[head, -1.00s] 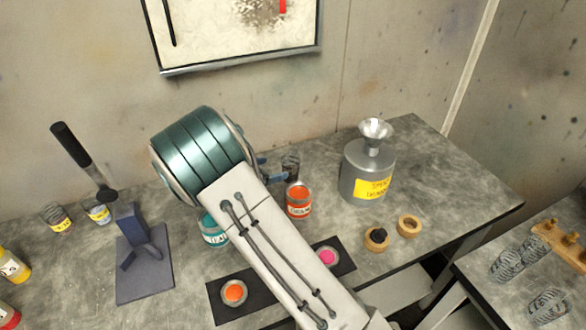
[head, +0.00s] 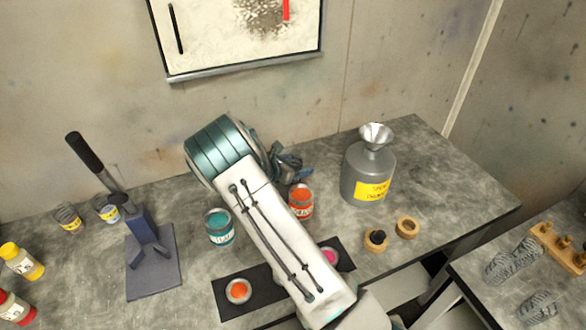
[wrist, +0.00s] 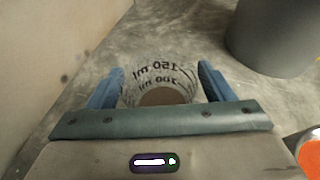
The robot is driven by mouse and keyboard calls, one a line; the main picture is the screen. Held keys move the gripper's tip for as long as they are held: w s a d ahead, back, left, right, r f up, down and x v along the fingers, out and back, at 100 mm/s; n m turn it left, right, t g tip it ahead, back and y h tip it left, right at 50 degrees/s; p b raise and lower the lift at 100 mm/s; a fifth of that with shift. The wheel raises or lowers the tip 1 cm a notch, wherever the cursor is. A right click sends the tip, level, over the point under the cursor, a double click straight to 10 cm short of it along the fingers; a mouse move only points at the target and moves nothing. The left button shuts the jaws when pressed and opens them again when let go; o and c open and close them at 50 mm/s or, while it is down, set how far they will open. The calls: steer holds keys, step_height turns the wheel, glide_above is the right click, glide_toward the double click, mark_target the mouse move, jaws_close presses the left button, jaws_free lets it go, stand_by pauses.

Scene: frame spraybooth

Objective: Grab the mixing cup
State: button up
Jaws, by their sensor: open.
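The mixing cup (wrist: 160,82) is clear with black volume markings such as "150 ml". In the wrist view it stands between the two blue fingers of my gripper (wrist: 160,88), which are open, one on each side of it. I cannot tell whether either finger touches it. In the head view my gripper (head: 290,163) is low over the back of the grey bench, behind the orange can, and the cup is mostly hidden there by the gripper and arm.
An orange can (head: 301,201) stands just in front of my gripper, with a teal can (head: 219,228) to the left. A grey solvent container with a funnel (head: 367,178) stands to the right. The wall is close behind.

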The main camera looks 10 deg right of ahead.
steer(key=shift+w, duration=0.1)
steer(key=c, duration=1.1)
